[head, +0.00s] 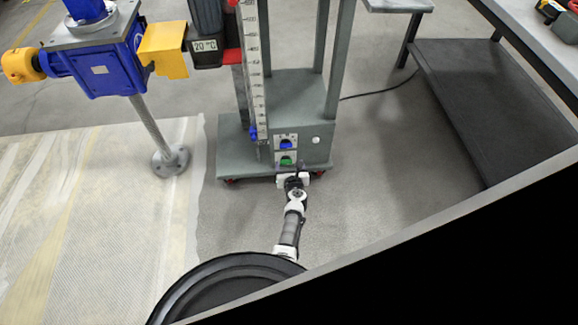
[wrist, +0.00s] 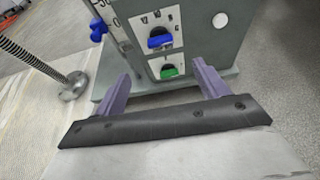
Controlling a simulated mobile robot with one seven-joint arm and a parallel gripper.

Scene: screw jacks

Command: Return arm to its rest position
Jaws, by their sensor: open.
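My gripper (wrist: 160,98) is open and empty in the wrist view, its two purple-grey fingers apart. It points at the control panel on the grey cart, with the green switch (wrist: 169,71) seen between the fingers and the blue switch (wrist: 159,38) above it. In the head view my gripper (head: 293,172) is at the end of my extended arm, low at the front of the cart (head: 295,95). It is just below the green switch (head: 286,160); the blue switch (head: 286,144) sits above. I cannot tell whether the fingers touch the panel.
A blue screw jack (head: 105,65) with yellow parts stands on a post at the left, over a pale mat (head: 75,215). A ruler scale (head: 253,60) rises on the cart. A workbench with a dark lower shelf (head: 490,95) is at the right. Open floor (head: 375,170) lies between.

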